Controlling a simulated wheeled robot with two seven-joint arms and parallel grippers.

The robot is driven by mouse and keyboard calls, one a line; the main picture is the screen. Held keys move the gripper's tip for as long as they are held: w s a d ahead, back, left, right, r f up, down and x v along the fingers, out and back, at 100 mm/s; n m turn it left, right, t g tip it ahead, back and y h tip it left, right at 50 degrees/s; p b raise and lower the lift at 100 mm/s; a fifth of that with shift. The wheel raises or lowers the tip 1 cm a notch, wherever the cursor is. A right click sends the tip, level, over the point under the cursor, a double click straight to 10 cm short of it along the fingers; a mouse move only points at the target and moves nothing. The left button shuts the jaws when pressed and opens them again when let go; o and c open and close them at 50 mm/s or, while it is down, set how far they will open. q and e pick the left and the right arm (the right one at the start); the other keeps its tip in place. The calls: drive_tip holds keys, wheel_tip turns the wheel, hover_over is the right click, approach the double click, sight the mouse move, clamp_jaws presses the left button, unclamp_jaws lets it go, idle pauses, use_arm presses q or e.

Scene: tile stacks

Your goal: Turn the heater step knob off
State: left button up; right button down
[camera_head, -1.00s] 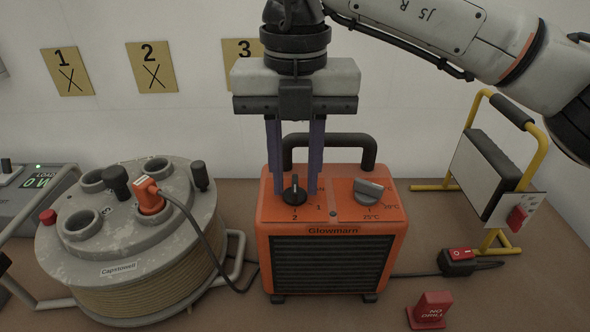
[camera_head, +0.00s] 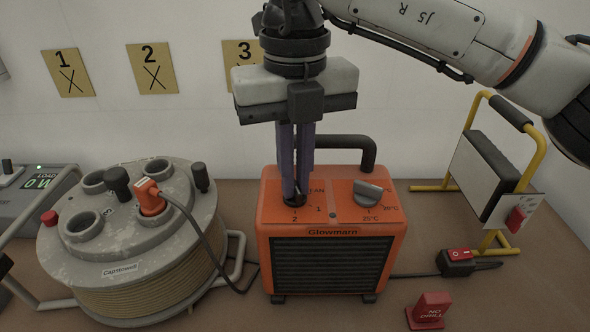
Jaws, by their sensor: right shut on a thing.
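The orange heater (camera_head: 332,262), labelled Glowmarn, stands upright on the bench at the centre. Its black step knob (camera_head: 295,201) is on the left of the top panel, with "FAN", "1" and "2" printed near it. My right gripper (camera_head: 297,193) points straight down with its purple fingers shut on the step knob. The fingers hide most of the knob, so its pointer cannot be read. A grey thermostat knob (camera_head: 368,193) sits to the right on the same panel, clear of the fingers. My left gripper is not in view.
A cable reel (camera_head: 150,275) with an orange plug (camera_head: 149,197) stands to the left. A yellow-framed work lamp (camera_head: 487,180) stands at the right. The heater's black handle (camera_head: 345,141) rises behind the gripper.

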drive_tip(key=n, duration=0.3)
drive_tip(key=shift+r, duration=0.1)
drive_tip(key=n+p, duration=0.1)
drive_tip(key=n, duration=0.8)
drive_tip(key=shift+n+p, duration=0.35)
drive_tip(key=shift+n, duration=0.05)
drive_tip(key=n, duration=0.3)
drive_tip(key=shift+n, duration=0.4)
drive_tip(key=n+p, duration=0.1)
drive_tip(key=n, duration=0.2)
drive_tip(key=shift+n, duration=0.3)
drive_tip(key=n, duration=0.4)
drive_tip(key=shift+n, duration=0.3)
drive_tip(key=n, duration=0.4)
drive_tip(key=shift+p, duration=0.35)
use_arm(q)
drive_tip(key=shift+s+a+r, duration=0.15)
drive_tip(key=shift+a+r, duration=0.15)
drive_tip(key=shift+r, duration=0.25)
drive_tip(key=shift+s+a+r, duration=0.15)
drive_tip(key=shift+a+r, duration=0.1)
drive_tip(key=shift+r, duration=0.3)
use_arm(e)
drive_tip(key=shift+n, duration=1.8)
